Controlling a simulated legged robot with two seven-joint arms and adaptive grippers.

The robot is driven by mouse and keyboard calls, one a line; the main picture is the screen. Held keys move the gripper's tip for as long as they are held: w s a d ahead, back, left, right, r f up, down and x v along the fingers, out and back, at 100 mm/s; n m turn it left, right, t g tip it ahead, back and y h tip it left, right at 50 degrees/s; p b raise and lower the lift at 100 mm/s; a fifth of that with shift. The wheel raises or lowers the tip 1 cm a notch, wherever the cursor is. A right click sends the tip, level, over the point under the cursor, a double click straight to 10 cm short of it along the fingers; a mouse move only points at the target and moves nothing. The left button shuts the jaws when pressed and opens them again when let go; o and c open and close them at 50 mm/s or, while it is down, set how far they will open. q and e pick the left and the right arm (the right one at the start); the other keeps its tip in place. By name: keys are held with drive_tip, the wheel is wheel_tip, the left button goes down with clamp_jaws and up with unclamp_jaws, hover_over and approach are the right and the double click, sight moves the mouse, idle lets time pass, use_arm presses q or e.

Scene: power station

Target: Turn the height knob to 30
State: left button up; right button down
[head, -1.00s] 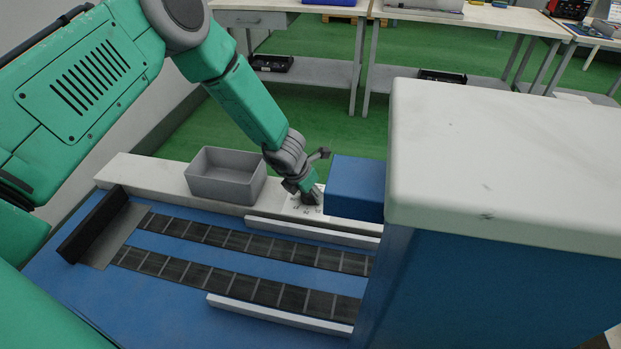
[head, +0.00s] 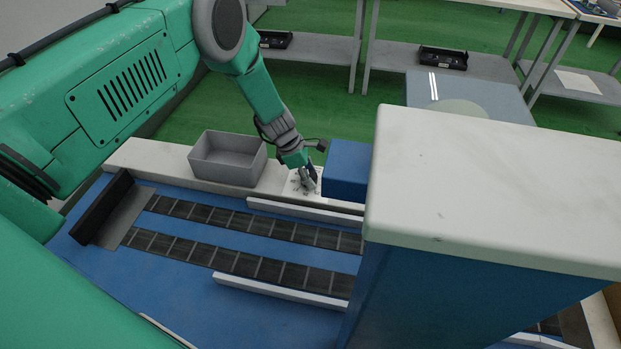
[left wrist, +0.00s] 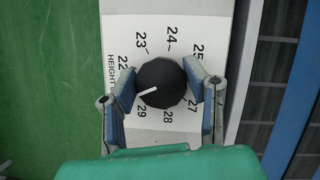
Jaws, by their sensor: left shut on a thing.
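The height knob (left wrist: 162,83) is round and black with a white pointer line. It sits on a white dial plate (left wrist: 150,22) marked HEIGHT, with numbers from 22 to 29 legible in part around it. The pointer points left and slightly down, between the 22 and the 29; the mark there is hidden by a finger. My left gripper (left wrist: 160,79) has one finger on each side of the knob and is shut on it. In the head view my left gripper (head: 308,177) is at the plate, and the knob cannot be made out. My right gripper is not in view.
A grey open bin (head: 228,160) stands left of the dial plate on the white ledge. A blue block (head: 346,170) is close on the gripper's right. A large white-topped blue cabinet (head: 480,190) fills the right. Dark conveyor strips (head: 250,228) run in front.

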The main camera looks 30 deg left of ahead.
use_arm(q)
drive_tip(key=shift+a+m, duration=0.1)
drive_tip(key=shift+m, duration=0.5)
drive_tip(key=o, duration=1.1)
drive_tip(key=shift+f+g, duration=0.1)
drive_tip(key=shift+g, duration=0.2)
drive_tip(key=shift+o, duration=0.2)
drive_tip(key=v, duration=1.2)
drive_tip(key=shift+a, duration=0.15)
drive_tip(key=shift+f, duration=0.15)
